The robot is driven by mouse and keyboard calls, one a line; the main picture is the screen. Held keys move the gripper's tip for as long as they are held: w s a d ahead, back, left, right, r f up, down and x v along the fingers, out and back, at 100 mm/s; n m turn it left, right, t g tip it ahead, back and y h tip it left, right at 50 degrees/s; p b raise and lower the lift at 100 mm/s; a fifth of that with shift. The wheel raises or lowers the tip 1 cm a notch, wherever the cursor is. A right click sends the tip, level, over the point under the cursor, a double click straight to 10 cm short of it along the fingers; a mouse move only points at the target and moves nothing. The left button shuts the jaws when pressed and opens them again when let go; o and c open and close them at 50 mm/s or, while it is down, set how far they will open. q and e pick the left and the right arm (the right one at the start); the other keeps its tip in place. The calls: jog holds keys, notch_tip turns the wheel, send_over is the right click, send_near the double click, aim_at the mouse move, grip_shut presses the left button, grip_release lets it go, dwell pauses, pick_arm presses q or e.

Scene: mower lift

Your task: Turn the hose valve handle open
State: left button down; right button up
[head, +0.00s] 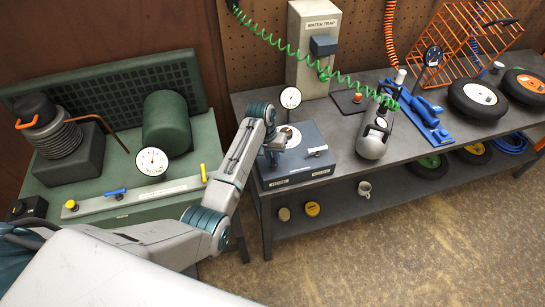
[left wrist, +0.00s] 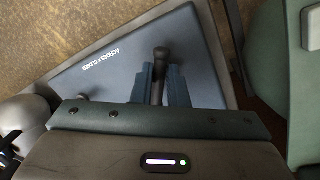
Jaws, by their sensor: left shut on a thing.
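The hose valve box (head: 300,165) is a blue-grey box on the grey bench, with a gauge (head: 290,97) standing over it. My left gripper (head: 273,157) is at the box's left side in the head view. In the left wrist view its two dark fingers (left wrist: 160,88) are shut on a dark handle (left wrist: 161,54) with a rounded end, taken as the valve handle. The box top (left wrist: 195,45) carries a label (left wrist: 101,56) that seems to read "ACROSS = CLOSED". In the head view my gripper hides the handle. My right gripper is out of view.
A small light lever (head: 317,150) sits at the box's right. A green machine (head: 120,150) with a gauge (head: 152,161) stands left, close to my arm. The floor in front is clear.

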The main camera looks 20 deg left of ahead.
pick_arm(q)
jog(key=n, duration=0.4)
jog(key=n+t, duration=0.1)
jog(key=n, duration=0.1)
jog(key=shift+d+r, duration=0.1)
jog(key=shift+d, duration=0.15)
jog(key=shift+n, duration=0.3)
jog(key=c, duration=1.4)
grip_release()
jog(key=shift+c, duration=0.2)
jog(key=b+v, duration=0.3)
jog(key=v, duration=0.7)
jog(key=shift+s+r, duration=0.2)
jog(key=shift+r, duration=0.15)
jog(key=shift+d, duration=0.1)
